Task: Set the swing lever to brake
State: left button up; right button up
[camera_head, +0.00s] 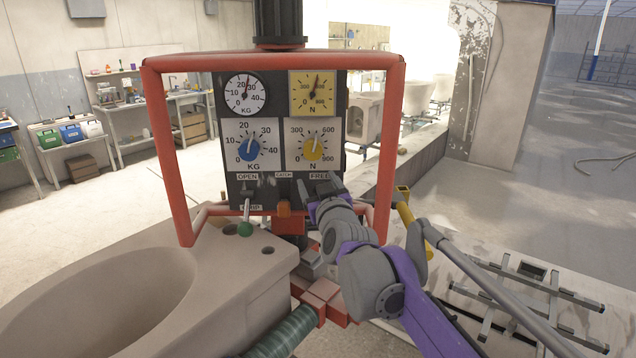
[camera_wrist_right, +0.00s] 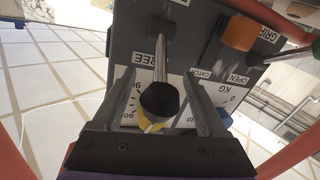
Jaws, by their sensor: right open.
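The swing lever (camera_wrist_right: 160,62) shows in the right wrist view, a thin metal rod with a black knob (camera_wrist_right: 158,99). My right gripper (camera_wrist_right: 159,76) is open, with one finger on each side of the lever and knob; I cannot tell whether either finger touches. In the head view my right gripper (camera_head: 318,186) is in front of the panel (camera_head: 272,130), just below FREE, and hides most of the lever. No BRAKE label is visible. My left gripper is out of view.
A second lever with a green knob (camera_head: 245,229) points down below OPEN. An orange catch (camera_head: 284,209) sits between the levers. A red tube frame (camera_head: 156,150) surrounds the panel. A large beige basin (camera_head: 220,270) stands at front left.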

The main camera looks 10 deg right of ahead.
grip_shut()
dwell(0.3)
dwell(1.1)
